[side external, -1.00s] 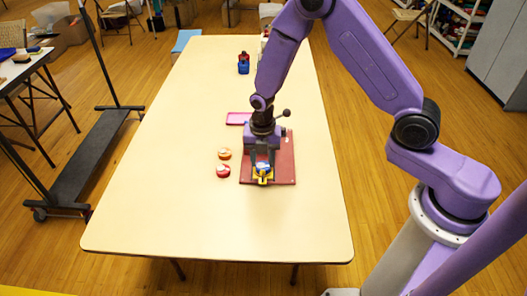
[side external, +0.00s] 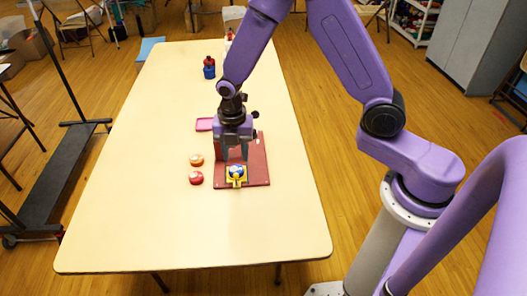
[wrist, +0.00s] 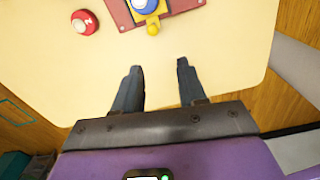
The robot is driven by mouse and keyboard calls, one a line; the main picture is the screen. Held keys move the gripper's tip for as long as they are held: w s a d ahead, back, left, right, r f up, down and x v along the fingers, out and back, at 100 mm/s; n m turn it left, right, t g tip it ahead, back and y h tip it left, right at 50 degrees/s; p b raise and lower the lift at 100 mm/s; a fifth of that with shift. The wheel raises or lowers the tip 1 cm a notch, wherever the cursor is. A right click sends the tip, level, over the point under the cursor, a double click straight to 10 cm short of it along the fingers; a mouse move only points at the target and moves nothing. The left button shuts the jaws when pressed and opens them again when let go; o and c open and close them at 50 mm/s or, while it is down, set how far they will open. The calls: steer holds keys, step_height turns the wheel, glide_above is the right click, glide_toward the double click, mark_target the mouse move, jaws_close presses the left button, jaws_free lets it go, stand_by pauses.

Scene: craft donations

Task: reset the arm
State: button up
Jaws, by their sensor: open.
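My gripper (side external: 234,153) is open and empty. In the side view it hangs over the dark red board (side external: 259,148), behind and above a yellow holder (side external: 229,184). A round blue-and-white piece (side external: 237,171) sits in the holder. In the wrist view my spread fingers (wrist: 159,66) have bare table between them. The blue piece (wrist: 145,4), the yellow holder (wrist: 153,24) and part of the board (wrist: 117,14) show at the top edge of that view, cut off by the frame.
Left of the board lie an orange round piece (side external: 196,160) and a red one (side external: 196,178); the red one also shows in the wrist view (wrist: 84,22). Blue-and-red containers (side external: 209,68) stand farther back. The table's front (side external: 190,235) is clear.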

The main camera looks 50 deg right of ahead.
steer(key=s+d+r+m, duration=0.1)
steer(key=s+r+m, duration=0.3)
steer(key=s, duration=0.4)
steer(key=s+d+r+m, duration=0.2)
steer(key=s+r+m, duration=0.2)
steer(key=s, duration=0.5)
steer(key=s+d+r+m, duration=0.2)
steer(key=s+r+m, duration=0.2)
steer(key=s, duration=0.5)
step_height(320, 180, up, 3)
steer(key=shift+s+d+f+m, duration=0.15)
steer(key=shift+d+m, duration=0.1)
steer(key=shift+m, duration=0.15)
